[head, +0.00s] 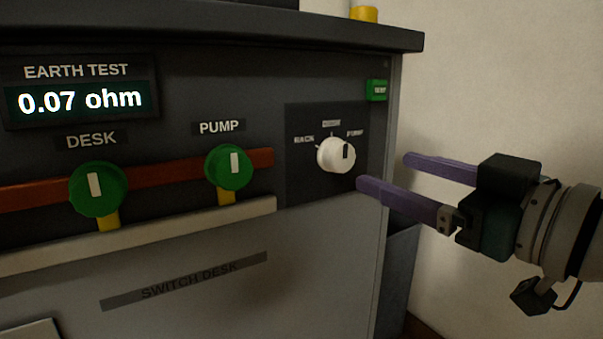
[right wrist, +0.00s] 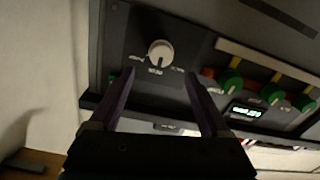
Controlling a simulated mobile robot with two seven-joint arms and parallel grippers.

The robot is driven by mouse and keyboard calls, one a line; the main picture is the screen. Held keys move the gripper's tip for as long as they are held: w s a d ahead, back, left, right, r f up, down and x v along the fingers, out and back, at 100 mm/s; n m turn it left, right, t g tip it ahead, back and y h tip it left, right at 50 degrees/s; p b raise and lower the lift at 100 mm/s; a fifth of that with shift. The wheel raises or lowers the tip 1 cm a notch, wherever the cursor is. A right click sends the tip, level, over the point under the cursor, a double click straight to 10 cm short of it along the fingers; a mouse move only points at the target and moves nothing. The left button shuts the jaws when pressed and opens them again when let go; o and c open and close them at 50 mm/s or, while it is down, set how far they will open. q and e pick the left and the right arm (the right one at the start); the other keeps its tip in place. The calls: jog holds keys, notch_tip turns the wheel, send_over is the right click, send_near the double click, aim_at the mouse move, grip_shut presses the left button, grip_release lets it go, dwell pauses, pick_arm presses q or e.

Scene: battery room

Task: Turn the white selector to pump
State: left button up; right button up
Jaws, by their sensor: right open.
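The white selector (head: 336,155) is a round knob on a dark square plate (head: 300,180) at the right of the desk front. Labels to its left, above and to its right read RACK, a middle word too small to read, and PUMP. A black mark shows on the right part of its face; I cannot tell exactly which label it points to. In the right wrist view the selector (right wrist: 160,53) is beyond and between the fingertips. My right gripper (head: 385,171) is open and empty, right of the selector and apart from it. My left gripper is not in view.
Green knobs labelled DESK (head: 98,190) and PUMP (head: 229,168) stick out on the left, with a red-brown bar (head: 30,196) behind. A small green lamp (head: 377,90) is above the selector. The desk top (head: 300,35) overhangs. Free room lies right of the desk, before the wall.

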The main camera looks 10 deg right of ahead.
aim_at(345, 157)
jog(key=b+x, duration=0.2)
jog(key=x, duration=0.6)
jog(key=shift+w+a, duration=0.2)
jog(key=shift+a, duration=0.05)
grip_shut()
